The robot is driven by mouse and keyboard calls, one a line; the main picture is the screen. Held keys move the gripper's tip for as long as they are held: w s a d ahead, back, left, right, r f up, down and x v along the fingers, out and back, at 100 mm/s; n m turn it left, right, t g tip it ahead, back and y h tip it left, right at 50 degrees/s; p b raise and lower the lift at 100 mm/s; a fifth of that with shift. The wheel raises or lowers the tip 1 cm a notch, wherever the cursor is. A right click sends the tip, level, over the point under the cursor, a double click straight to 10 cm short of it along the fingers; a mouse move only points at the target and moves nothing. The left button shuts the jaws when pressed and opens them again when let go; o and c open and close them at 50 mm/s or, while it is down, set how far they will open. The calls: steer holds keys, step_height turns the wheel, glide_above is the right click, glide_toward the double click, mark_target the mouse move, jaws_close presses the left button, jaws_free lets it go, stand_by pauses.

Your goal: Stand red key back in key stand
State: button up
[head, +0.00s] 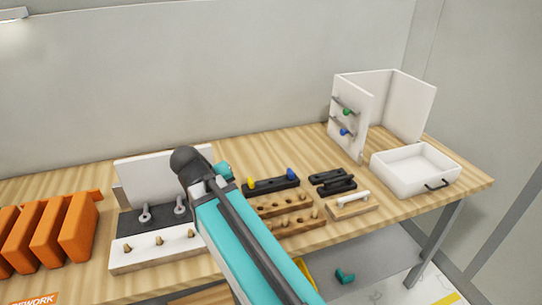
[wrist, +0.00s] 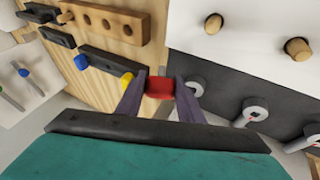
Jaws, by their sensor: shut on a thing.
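My gripper (wrist: 158,88) is shut on the red key (wrist: 159,86). Only the red head shows between the fingertips in the wrist view, and the rest of the key is hidden. The key stand is a black bar holding a blue key and a yellow key; it shows in the head view (head: 271,188) and the wrist view (wrist: 101,64). The yellow key (wrist: 127,79) is close beside one fingertip in the wrist picture. The blue key (wrist: 81,62) is farther along the bar. In the head view my arm hides the fingertips and the red key.
A wooden peg block (head: 290,222) lies in front of the stand. A white board with wooden pegs (head: 158,258) and metal eyelets stands left. Orange blocks (head: 77,229) are far left. A white tray (head: 415,172) and a white panelled box (head: 349,112) stand right.

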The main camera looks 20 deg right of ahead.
steer(key=r+p, duration=0.1)
steer(key=r, duration=0.1)
steer(key=r+p, duration=0.3)
steer(key=r, duration=0.1)
steer(key=shift+d+p, duration=0.4)
steer(key=shift+f, duration=0.1)
